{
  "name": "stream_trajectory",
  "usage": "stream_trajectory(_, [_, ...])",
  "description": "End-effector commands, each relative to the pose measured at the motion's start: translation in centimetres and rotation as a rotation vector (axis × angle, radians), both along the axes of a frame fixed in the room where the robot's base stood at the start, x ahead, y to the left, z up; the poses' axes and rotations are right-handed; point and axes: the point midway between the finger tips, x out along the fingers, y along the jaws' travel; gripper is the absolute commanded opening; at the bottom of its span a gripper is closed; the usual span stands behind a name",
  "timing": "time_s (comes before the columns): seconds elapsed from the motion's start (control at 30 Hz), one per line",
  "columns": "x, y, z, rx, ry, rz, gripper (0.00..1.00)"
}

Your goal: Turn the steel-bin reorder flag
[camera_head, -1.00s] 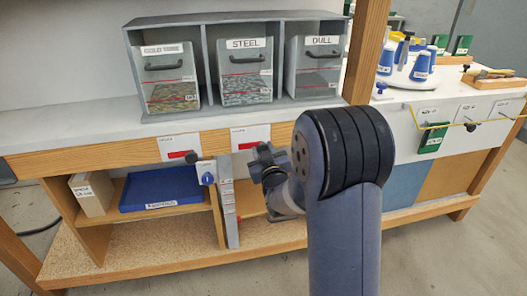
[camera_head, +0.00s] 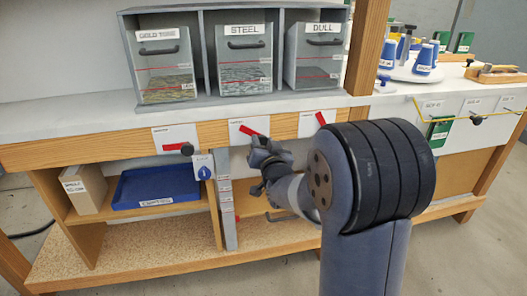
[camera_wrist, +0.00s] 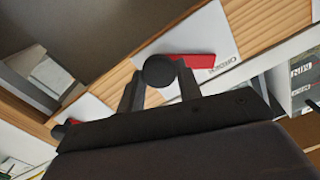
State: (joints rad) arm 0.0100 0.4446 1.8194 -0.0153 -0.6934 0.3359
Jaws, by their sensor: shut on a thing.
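The steel bin (camera_head: 244,80) stands in the middle of the grey rack, labelled STEEL. Below it, on the shelf's front edge, is a white card (camera_head: 239,130) with the red steel-bin reorder flag (camera_head: 250,131), which slants down to the right. My gripper (camera_head: 262,148) is at the flag's lower right end and hides its knob in the head view. In the wrist view, my gripper's two fingers (camera_wrist: 159,82) are shut on the round dark knob (camera_wrist: 158,70). The red flag (camera_wrist: 196,60) extends to the right from it, tilted against its card.
The left flag (camera_head: 172,147) lies level with a dark knob (camera_head: 187,149) at its right. The right flag (camera_head: 320,118) is slanted and partly behind my arm. A blue tray (camera_head: 157,187) sits on the lower shelf. A blue-tagged lock (camera_head: 204,172) hangs left of my gripper.

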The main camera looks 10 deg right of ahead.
Motion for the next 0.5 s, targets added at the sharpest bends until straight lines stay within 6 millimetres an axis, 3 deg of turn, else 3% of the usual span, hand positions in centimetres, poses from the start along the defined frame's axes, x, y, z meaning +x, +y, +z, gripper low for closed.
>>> stream_trajectory(0.5, [0.01, 0.07, -0.20, 0.380, -0.001, 0.001, 0.00])
